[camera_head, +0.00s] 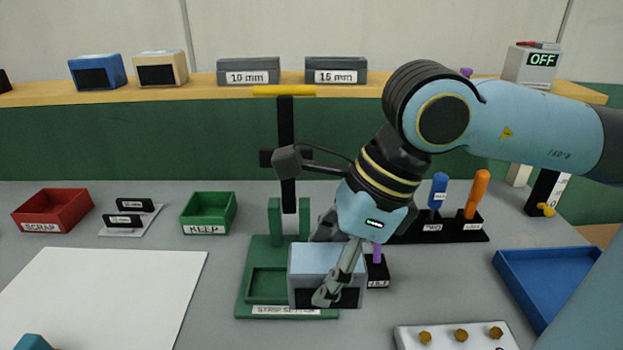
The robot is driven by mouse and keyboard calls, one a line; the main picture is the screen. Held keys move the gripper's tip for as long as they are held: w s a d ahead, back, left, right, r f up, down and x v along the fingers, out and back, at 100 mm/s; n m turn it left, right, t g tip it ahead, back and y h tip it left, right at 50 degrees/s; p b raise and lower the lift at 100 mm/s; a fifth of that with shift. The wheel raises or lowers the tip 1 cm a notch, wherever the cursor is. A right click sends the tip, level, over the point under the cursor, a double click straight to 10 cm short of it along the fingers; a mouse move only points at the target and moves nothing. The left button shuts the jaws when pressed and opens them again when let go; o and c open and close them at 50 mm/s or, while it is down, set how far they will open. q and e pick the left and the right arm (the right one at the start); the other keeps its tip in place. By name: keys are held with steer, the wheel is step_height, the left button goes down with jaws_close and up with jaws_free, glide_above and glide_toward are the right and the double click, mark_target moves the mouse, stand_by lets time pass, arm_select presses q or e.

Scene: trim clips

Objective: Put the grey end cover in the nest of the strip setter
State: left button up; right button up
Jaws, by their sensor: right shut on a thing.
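The grey end cover (312,262) is a box with a pale grey top and a dark lower front. My right gripper (335,287) is shut on it, with one finger across its front. The strip setter (243,300) is a green base with a black upright and a yellow bar on top. Its nest (266,286) is the recess in the base; its left part shows. The cover overlaps the right part of the base in the picture and hides the rest of the nest. I cannot tell whether it touches the base.
A small dark block (377,273) with a purple handle stands close right of the cover. A black rack (440,232) holds blue and orange handles behind it. A blue tray (545,280) is at right. A white mat (100,290) lies clear at left.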

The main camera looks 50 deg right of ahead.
mark_target(317, 267)
steer(key=w+f+b, duration=0.1)
steer(key=b, duration=0.1)
steer(key=w+d+f+b, duration=0.1)
steer(key=shift+f+b, duration=0.1)
steer(key=shift+b, duration=0.25)
steer(key=w+d+f+b, duration=0.1)
steer(key=w+b, duration=0.1)
steer(key=w+f+b, duration=0.1)
steer(key=w+b, duration=0.2)
steer(key=w+d+f+b, duration=0.1)
steer(key=w+f+b, duration=0.1)
steer(key=w, duration=0.1)
steer(key=shift+d+f, duration=0.1)
steer(key=shift+d, duration=0.25)
steer(key=shift+w+d+f, duration=0.1)
steer(key=shift+w+f, duration=0.25)
steer(key=shift+f, duration=0.05)
step_height(317, 267, down, 4)
steer(key=shift+r, duration=0.15)
arm_select(q)
step_height(317, 267, down, 12)
steer(key=shift+w, duration=0.15)
steer(key=shift+b, duration=0.3)
